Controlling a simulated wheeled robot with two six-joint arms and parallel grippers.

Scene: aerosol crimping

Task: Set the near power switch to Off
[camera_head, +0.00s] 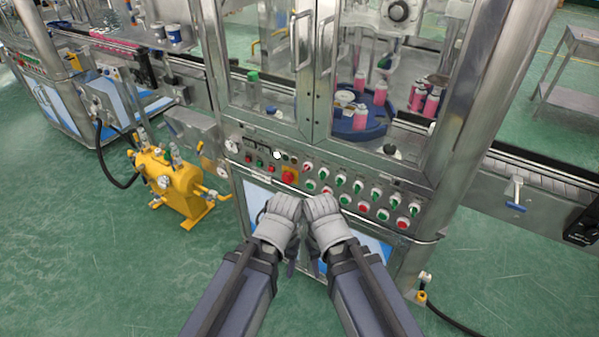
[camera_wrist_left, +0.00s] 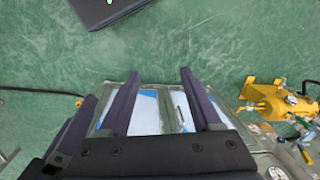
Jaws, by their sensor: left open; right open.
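I cannot tell which control is the near power switch; labels are too small to read. My left gripper (camera_head: 283,205) and my right gripper (camera_head: 321,206) are side by side in front of the panel's lower edge, covering part of it. In the left wrist view, my left gripper (camera_wrist_left: 159,74) shows two spread fingers with nothing between them. Both grippers look empty.
Glass doors (camera_head: 262,60) with handles rise above the panel. Pink cans (camera_head: 380,93) stand on a blue turntable (camera_head: 352,128) inside. A yellow pump unit (camera_head: 172,184) stands on the floor at left. A conveyor (camera_head: 520,168) runs right. Green floor in front is mostly clear.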

